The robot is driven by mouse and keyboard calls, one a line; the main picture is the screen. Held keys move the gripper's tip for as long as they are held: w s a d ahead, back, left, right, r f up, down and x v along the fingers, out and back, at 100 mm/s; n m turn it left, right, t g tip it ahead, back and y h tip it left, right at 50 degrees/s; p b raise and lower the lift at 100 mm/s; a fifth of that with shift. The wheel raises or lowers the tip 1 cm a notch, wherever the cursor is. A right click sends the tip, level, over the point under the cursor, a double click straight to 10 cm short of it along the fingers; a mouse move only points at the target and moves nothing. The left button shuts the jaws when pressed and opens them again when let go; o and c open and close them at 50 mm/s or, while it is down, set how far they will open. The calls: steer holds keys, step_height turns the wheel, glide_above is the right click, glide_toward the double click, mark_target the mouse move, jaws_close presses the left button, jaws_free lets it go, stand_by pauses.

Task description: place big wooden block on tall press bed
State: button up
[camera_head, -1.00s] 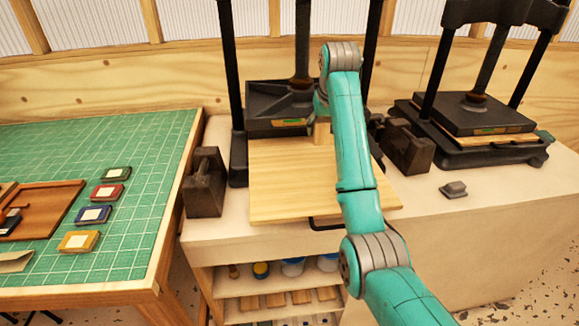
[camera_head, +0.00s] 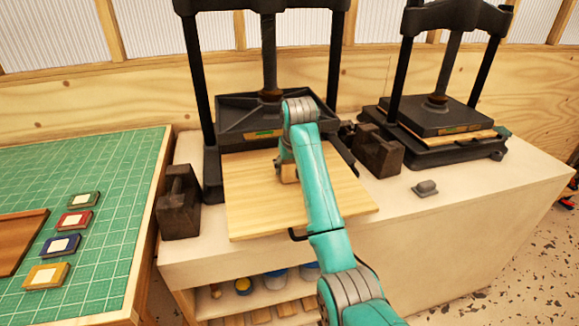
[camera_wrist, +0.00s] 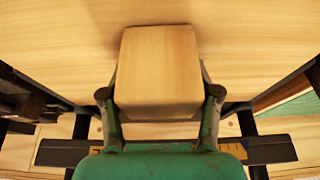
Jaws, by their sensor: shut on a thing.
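My gripper (camera_wrist: 160,94) is shut on a wooden block (camera_wrist: 158,70), with one finger on each side of it. In the head view the block (camera_head: 288,171) shows beside my arm, over the pale wooden board (camera_head: 250,205) of the tall press (camera_head: 268,60). The board fills most of the wrist view behind the block. Whether the block touches the board or hangs just above it, I cannot tell. The press's dark plate (camera_head: 235,118) is raised behind the block. My arm hides part of the board and most of the gripper in the head view.
Dark heavy blocks stand on both sides of the press, left (camera_head: 180,205) and right (camera_head: 380,152). A second, lower press (camera_head: 435,130) stands at the right. A green-matted table (camera_head: 80,180) is at the left.

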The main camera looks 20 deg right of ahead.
steer(key=o, duration=1.2)
